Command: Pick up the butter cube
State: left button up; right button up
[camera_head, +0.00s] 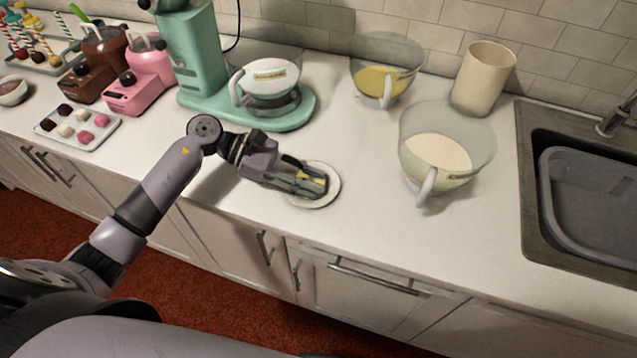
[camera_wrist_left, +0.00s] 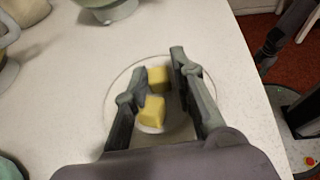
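Two yellow butter cubes (camera_wrist_left: 158,78) (camera_wrist_left: 152,111) lie on a round white plate (camera_wrist_left: 176,124) in the left wrist view. The plate (camera_head: 327,196) also shows on the counter in the head view, with a bit of yellow butter (camera_head: 320,180) visible between the fingers. My left gripper (camera_head: 318,182) is low over the plate. In the left wrist view its fingers (camera_wrist_left: 160,64) are apart, one on each side of the cubes. The nearer cube is close to the left finger; I cannot tell whether they touch. My right gripper is not in view.
Right of the plate stands a glass jug with pale contents (camera_head: 440,152). Behind are a jug with yellow contents (camera_head: 384,80), a beige cup (camera_head: 484,78) and a green stand mixer (camera_head: 200,60). A sweets tray (camera_head: 78,128) is left, a sink (camera_head: 585,200) right. Counter beside the plate is clear.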

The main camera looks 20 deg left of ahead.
pick_arm(q)
jog(key=shift+a+f, duration=0.1)
jog(key=shift+f, duration=0.25)
jog(key=shift+c, duration=1)
